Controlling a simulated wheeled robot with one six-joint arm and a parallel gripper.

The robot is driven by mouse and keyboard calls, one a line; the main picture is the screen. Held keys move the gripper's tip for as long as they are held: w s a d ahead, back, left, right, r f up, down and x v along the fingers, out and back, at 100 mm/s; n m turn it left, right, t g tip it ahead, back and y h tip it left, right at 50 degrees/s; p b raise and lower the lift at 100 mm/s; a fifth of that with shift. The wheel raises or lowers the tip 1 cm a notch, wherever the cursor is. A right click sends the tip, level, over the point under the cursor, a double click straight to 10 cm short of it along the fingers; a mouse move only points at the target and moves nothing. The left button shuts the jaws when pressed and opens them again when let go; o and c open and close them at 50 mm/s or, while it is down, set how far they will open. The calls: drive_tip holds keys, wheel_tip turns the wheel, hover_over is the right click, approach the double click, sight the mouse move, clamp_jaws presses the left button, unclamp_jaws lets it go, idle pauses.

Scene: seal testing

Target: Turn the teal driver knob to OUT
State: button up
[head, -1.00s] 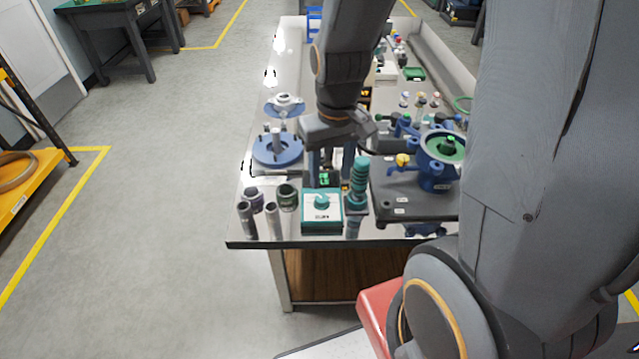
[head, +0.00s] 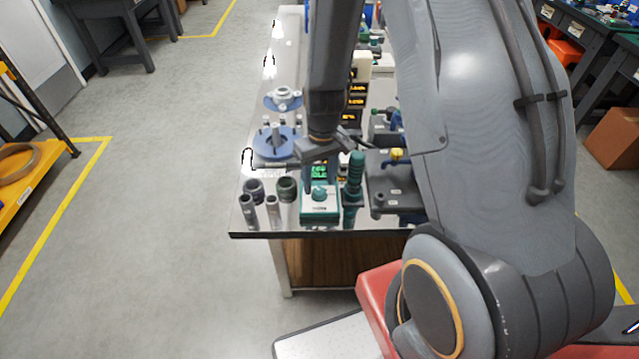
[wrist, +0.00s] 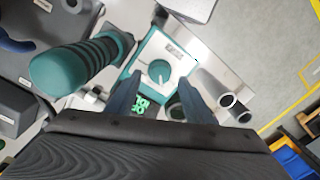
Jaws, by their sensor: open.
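The teal driver knob (head: 319,193) sits on top of a small box with a white face and teal sides (head: 320,210) at the bench's near edge. In the wrist view the round knob (wrist: 159,71) shows a pale pointer line, and a small label lies beyond it; its lettering is too small to read. My gripper (wrist: 158,92) is open and empty, its two dark fingers pointing toward the box with the knob between and just beyond their tips. In the head view my gripper (head: 325,172) hangs over the box, its fingers partly hidden. I cannot tell whether they touch the knob.
A teal ribbed-handled tool (head: 353,178) stands close to the right of the box. Grey tubes (head: 272,212) and dark rings stand to its left. A green display (wrist: 143,104) lies behind the knob. Blue round fixtures (head: 274,145) stand farther back on the left.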

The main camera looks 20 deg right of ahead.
sight(319, 193)
drive_tip(key=shift+f, duration=1.15)
drive_tip(key=c, duration=1)
drive_tip(key=shift+c, duration=0.2)
drive_tip(key=n+b, duration=0.1)
drive_tip(key=n, duration=0.2)
drive_tip(key=shift+a+n+b, duration=0.1)
drive_tip(key=shift+n+b, duration=0.7)
drive_tip(key=shift+n, duration=1.6)
